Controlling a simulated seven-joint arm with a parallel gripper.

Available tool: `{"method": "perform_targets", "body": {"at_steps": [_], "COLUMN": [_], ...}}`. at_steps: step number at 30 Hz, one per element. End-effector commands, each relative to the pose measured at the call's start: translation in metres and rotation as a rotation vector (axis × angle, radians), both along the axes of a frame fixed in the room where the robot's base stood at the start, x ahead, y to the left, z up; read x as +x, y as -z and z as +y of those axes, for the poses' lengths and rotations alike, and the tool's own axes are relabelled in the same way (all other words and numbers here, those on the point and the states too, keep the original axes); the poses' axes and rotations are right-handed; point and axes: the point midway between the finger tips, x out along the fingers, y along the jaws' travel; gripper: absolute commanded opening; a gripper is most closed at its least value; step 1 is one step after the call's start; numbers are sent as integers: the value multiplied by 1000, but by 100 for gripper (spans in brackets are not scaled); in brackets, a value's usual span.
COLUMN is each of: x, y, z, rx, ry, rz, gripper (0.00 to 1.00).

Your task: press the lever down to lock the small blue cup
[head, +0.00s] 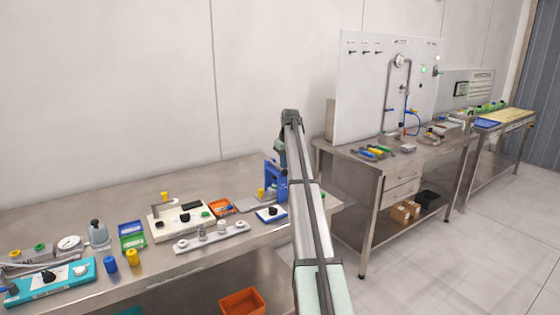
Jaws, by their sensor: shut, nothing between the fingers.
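In the head view a small blue cylinder (110,264), possibly the small blue cup, stands upright on the left bench beside a yellow one (133,257). A cream unit (163,232) with a black knob stands to their right, with a small upright post and arm at its back. I cannot tell whether that arm is the lever. A blue upright frame (276,178) stands at the bench's right part, close to my arm. My arm rises from the bottom to a bend above the bench. My gripper is hidden behind it.
A teal unit (52,281), a grey dispenser (98,234), a green and blue box (132,236), a grey strip with knobs (212,237) and an orange tray (221,207) crowd the left bench. An orange bin (242,302) is below. The bench's back strip is clear.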

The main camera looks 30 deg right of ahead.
Motion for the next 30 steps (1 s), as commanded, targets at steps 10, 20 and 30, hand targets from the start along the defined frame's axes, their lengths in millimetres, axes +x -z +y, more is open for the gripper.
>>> {"method": "perform_targets", "body": {"at_steps": [10,20,30], "x": [0,0,0], "y": [-24,-45,-66], "z": [0,0,0], "rx": [-1,0,0], "ry": [0,0,0], "rz": [0,0,0], "gripper": [0,0,0]}}
